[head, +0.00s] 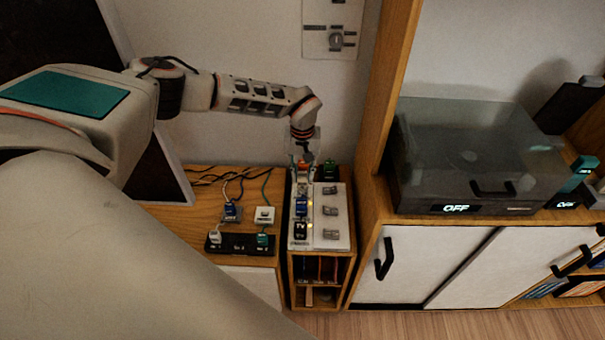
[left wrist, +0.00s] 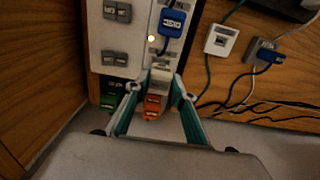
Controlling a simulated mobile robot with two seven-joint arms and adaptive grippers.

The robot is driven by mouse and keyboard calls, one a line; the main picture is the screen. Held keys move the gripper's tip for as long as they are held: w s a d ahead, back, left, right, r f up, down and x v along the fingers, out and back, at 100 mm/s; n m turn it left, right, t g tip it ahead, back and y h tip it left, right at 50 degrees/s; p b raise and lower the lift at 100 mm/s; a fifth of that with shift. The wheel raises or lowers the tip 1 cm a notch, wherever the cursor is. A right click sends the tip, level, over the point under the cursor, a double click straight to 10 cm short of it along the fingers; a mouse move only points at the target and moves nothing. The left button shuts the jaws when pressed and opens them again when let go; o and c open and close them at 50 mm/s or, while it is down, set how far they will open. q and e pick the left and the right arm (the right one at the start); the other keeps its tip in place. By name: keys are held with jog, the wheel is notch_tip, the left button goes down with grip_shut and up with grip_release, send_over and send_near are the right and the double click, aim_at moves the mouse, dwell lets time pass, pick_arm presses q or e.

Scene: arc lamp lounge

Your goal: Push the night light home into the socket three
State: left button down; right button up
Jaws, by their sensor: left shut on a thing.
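My left gripper (head: 303,163) reaches down at the far end of a white socket panel (head: 328,240). In the left wrist view its fingertips (left wrist: 160,82) are shut on a small pale block (left wrist: 160,76), which looks like the night light. The block is at the panel's surface, in line with the blue plug (head: 301,206) and the black TV plug (head: 300,230). An orange labelled piece (left wrist: 153,107) shows just beyond it, between the fingers. The socket under the block is hidden, and I cannot tell whether the block is fully seated. My right gripper is not in view.
Grey switches (head: 330,211) line the panel's right side. A green labelled piece (head: 329,170) stands at its far end. A wooden upright (head: 385,95) rises close on the right. Cables, a white plug (head: 264,215) and a black strip (head: 240,246) lie to the left.

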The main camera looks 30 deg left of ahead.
aim_at(302, 176)
pick_arm(q)
jog(key=shift+f+b, duration=0.7)
jog(key=shift+f, duration=0.85)
jog(key=c, duration=1.6)
grip_release()
jog(key=shift+r, duration=0.15)
notch_tip(302, 176, up, 12)
jog(key=shift+f, duration=0.1)
